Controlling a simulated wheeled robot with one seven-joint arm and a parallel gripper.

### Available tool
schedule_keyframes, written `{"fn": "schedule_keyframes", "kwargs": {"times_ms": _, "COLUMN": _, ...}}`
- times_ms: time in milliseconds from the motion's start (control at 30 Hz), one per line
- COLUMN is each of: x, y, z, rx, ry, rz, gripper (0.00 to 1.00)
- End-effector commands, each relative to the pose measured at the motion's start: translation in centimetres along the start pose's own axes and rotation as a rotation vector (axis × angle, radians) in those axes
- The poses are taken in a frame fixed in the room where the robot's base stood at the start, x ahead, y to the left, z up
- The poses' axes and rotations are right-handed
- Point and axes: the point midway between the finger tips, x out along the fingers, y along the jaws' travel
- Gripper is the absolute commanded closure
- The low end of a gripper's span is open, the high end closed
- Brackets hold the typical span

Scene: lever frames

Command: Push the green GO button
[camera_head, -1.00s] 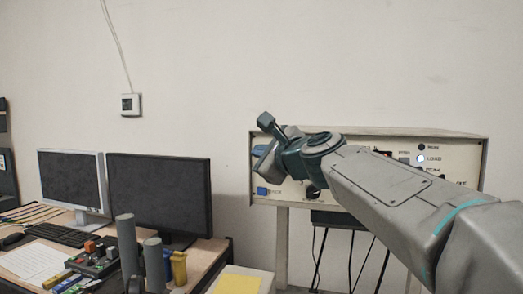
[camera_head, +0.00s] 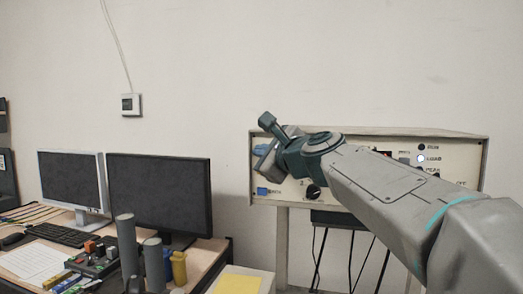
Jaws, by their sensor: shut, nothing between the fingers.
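A beige panel box (camera_head: 455,155) stands against the wall at the right. Its front carries blue sockets (camera_head: 263,191), a black knob (camera_head: 313,192), a lit round lamp (camera_head: 421,158) and small dark controls. I cannot make out a green GO button on the part that shows. My forearm and wrist hide much of the middle of the panel. My gripper (camera_head: 264,160) is shut and empty, in front of the panel's left end. I cannot tell whether its tips touch the panel.
A desk at the left holds two dark monitors (camera_head: 158,197), a keyboard (camera_head: 62,235), a small box with coloured buttons (camera_head: 95,260) and grey cylinders (camera_head: 127,245). Black cables hang below the panel.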

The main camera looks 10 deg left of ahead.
Motion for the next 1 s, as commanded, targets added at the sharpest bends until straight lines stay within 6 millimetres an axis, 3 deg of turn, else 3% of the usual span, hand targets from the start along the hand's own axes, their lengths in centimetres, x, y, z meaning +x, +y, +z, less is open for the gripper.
{"fn": "schedule_keyframes", "kwargs": {"times_ms": 1000, "x": 0.35, "y": -0.3, "z": -0.29, "rx": 0.0, "ry": 0.001, "rz": -0.001, "gripper": 1.0}}
